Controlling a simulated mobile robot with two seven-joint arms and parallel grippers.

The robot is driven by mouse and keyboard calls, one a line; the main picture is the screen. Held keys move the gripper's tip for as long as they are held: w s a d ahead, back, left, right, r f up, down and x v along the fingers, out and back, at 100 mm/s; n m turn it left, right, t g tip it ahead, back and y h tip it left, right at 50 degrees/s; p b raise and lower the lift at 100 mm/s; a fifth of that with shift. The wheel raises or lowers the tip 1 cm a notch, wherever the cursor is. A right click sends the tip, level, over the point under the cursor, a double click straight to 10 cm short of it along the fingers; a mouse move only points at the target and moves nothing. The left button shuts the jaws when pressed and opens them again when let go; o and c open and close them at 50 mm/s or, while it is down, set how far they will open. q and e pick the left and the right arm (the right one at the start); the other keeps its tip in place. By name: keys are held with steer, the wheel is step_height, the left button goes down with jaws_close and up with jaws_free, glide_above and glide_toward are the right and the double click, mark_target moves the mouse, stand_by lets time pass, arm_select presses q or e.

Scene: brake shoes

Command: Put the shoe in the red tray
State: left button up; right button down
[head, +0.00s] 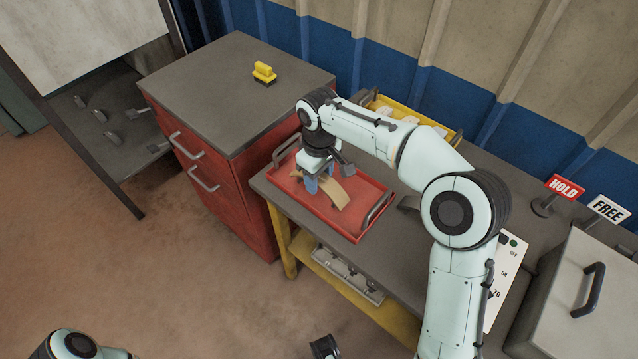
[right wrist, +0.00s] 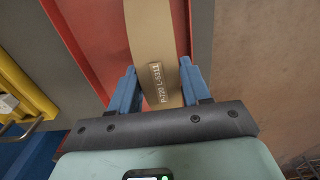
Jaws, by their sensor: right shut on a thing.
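The shoe is a tan curved piece (head: 334,190), seen in the head view at the red tray (head: 352,230). In the right wrist view the shoe (right wrist: 153,38) runs up from between the blue fingers and bears a label. My right gripper (head: 318,184) is over the tray with its fingers shut on the shoe (right wrist: 158,92). Whether the shoe touches the tray floor I cannot tell. Part of it is hidden by the gripper.
A yellow tray (head: 455,137) with light pieces stands behind my right arm. A red cabinet (head: 225,190) with a yellow-handled brush-like object (head: 264,72) on top stands left of the bench. HOLD (head: 565,187) and FREE (head: 608,209) signs and a grey lidded box (head: 590,290) are at right.

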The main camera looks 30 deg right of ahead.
steer(key=shift+f, duration=1.25)
steer(key=shift+f, duration=0.1)
steer(key=c, duration=0.5)
jaws_free()
step_height(320, 180, up, 12)
steer(key=p, duration=0.2)
steer(key=shift+p, duration=0.3)
